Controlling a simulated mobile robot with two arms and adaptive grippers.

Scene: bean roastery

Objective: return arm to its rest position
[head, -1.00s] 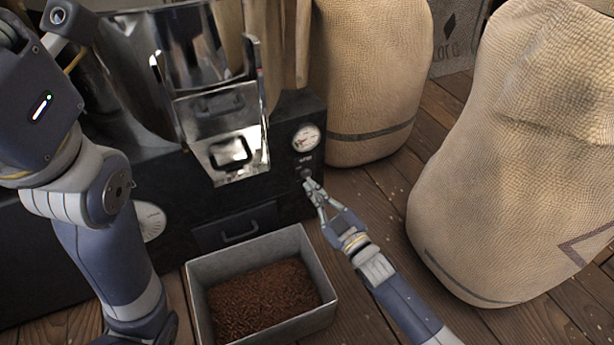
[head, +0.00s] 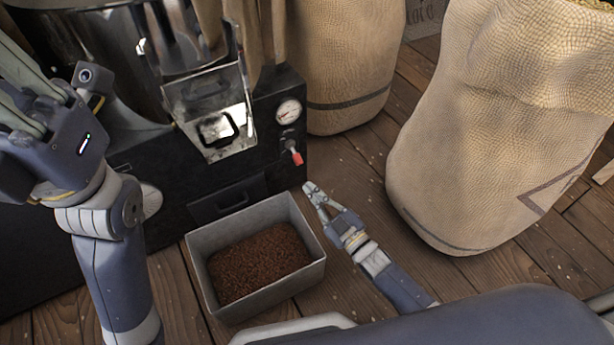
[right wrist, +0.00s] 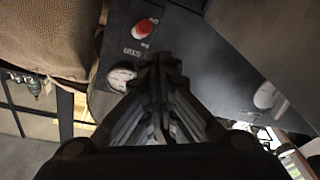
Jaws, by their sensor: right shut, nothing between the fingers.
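My right gripper (head: 314,192) is shut and empty. It is just below and right of the red button (head: 297,158) on the black roaster's (head: 160,195) front, apart from it. In the right wrist view, its closed fingers (right wrist: 158,65) point toward the panel, where the red button (right wrist: 145,27) and gauge (right wrist: 121,77) show. My left arm is raised at the left of the head view. Its pale gripper fingers (head: 22,100) are partly cut off by the edge, so their opening is unclear.
A grey metal bin (head: 200,262) of brown beans stands on the plank floor just left of my right arm. A metal chute (head: 210,110) hangs above it. Burlap sacks (head: 350,55) (head: 490,130) stand behind and to the right.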

